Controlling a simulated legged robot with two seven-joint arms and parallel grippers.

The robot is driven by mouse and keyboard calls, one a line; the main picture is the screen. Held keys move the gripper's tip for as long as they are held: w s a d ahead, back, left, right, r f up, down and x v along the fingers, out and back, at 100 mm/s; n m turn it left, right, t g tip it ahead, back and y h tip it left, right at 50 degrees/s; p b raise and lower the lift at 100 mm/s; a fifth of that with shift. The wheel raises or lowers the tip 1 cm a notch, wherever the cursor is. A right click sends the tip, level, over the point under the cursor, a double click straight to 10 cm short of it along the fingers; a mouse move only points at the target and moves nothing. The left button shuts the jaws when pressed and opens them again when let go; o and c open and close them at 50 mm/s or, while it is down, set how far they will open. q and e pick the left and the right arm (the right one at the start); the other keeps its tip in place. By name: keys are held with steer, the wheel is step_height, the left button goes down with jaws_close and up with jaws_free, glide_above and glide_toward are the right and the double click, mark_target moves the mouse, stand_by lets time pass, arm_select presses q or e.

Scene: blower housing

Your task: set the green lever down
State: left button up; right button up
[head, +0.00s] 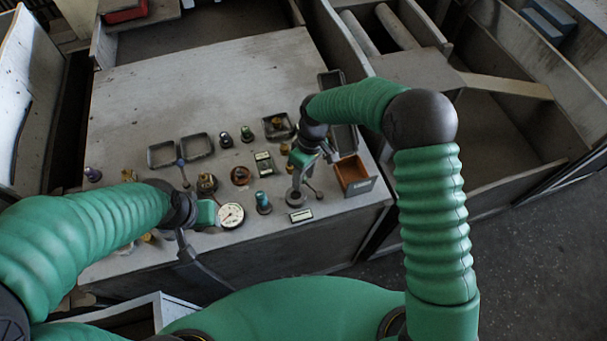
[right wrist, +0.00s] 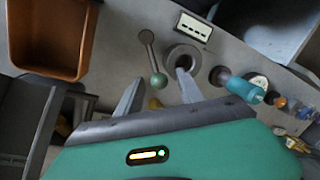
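The green lever (right wrist: 152,58) shows in the right wrist view as a thin grey stem with a green ball at its end, rising from a small pivot on the grey console. In the head view its stem (head: 312,186) shows beside my right gripper, and the ball is hidden. My right gripper (right wrist: 160,76) is open, its two fingers apart on either side of the ball, with a gap to each. Its right finger overlaps a grey ring in the picture. My left gripper (head: 187,248) is over the console's front edge; its fingers are not clear.
Close by are the grey ring (right wrist: 183,57), a white label plate (right wrist: 194,27), a teal knob (right wrist: 243,90) and an orange-brown bin (right wrist: 55,35). A round gauge (head: 231,215) and a blue-tipped lever (head: 181,163) stand further left. The console's rear top (head: 200,80) is clear.

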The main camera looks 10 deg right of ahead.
steer(key=shift+w+r, duration=0.1)
step_height(320, 180, up, 16)
steer(key=w+d+b, duration=0.2)
steer(key=shift+w+d+r, duration=0.15)
steer(key=s+d+f+m+t, duration=0.1)
steer(key=s+d+f+m, duration=0.1)
steer(key=s, duration=0.4)
steer(key=s+d+f+m+t+h, duration=0.1)
steer(key=s+d+f+m, duration=0.2)
steer(key=s+d+m, duration=0.1)
steer(key=s+d+f+m+t, duration=0.2)
steer(key=s+d+f+m, duration=0.1)
steer(key=s+d, duration=0.3)
steer(key=shift+s+d+h, duration=0.15)
steer(key=shift+s+h, duration=0.15)
steer(key=shift+s, duration=0.5)
steer(key=shift+s, duration=0.1)
steer(key=shift+f, duration=0.1)
stand_by(0.5)
